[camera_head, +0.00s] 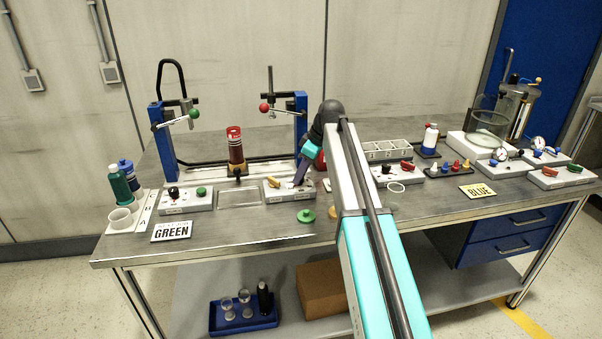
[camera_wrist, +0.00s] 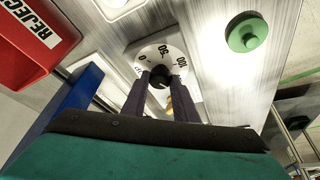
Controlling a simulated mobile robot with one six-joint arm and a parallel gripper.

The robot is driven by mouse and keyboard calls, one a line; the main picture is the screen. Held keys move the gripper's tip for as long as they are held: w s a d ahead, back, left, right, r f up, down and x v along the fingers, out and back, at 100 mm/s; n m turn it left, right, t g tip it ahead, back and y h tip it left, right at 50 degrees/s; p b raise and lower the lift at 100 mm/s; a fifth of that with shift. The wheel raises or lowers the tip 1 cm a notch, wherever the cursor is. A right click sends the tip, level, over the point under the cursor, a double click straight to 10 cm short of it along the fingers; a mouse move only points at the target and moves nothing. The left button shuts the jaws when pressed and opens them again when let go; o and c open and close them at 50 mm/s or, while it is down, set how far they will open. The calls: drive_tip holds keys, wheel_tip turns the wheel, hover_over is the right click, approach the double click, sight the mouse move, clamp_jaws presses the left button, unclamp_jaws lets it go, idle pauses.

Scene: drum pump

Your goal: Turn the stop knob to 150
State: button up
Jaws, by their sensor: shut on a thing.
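The stop knob (camera_wrist: 159,79) is a small black knob in the middle of a round white dial (camera_wrist: 145,60) with the marks 0, 50 and 100 showing. No 150 mark is visible; the near part of the dial is hidden by my fingers. My gripper (camera_wrist: 160,81) is shut on the knob, with one dark finger on each side. I cannot read where its pointer stands. In the head view my gripper (camera_head: 299,183) reaches down to the right part of a white control box (camera_head: 288,195), where the knob is hidden. An orange knob (camera_head: 273,182) sits on the same box.
A red REJECT bin (camera_wrist: 35,35) and a blue post (camera_wrist: 62,110) stand close to my gripper. A green disc (camera_head: 306,215) lies in front of the box. A second control box (camera_head: 187,203) and a metal tray (camera_head: 239,199) are to the left.

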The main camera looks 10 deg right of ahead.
idle(0.3)
drive_tip(key=o, duration=1)
drive_tip(key=shift+r, duration=0.1)
drive_tip(key=b+v, duration=0.1)
drive_tip(key=v, duration=1.2)
drive_tip(key=shift+d+r, duration=0.1)
drive_tip(key=shift+r, duration=0.2)
